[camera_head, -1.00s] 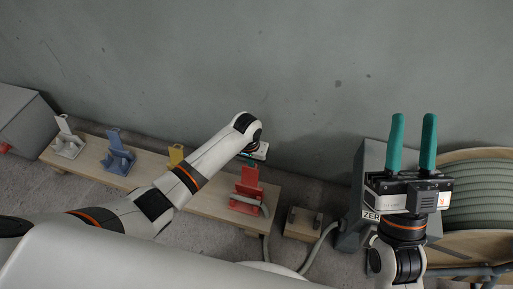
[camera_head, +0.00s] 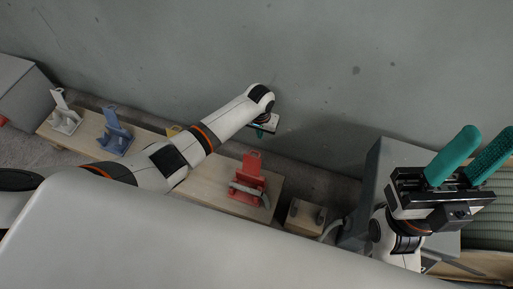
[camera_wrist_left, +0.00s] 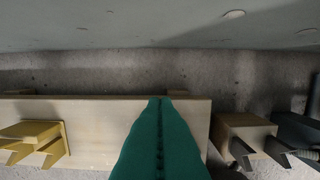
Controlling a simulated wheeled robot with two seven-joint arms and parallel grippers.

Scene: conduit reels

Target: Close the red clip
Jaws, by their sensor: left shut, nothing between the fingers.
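The red clip (camera_head: 249,181) stands on the right part of a wooden board, its flap raised, with a grey conduit (camera_head: 246,190) lying across its lower part. My left gripper (camera_head: 261,131) is beyond the clip, near the wall, apart from it in the picture. Its green fingers are pressed together and empty in the left wrist view (camera_wrist_left: 160,120), where the red clip does not show. My right gripper (camera_head: 468,158) is at the right with its two green fingers apart and nothing between them.
A white clip (camera_head: 64,115), a blue clip (camera_head: 115,134) and a yellow clip (camera_wrist_left: 33,142), partly hidden by my left arm in the head view, share the board (camera_head: 215,180). A wooden block (camera_head: 304,215) and a grey box stand right of it. The wall is close behind.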

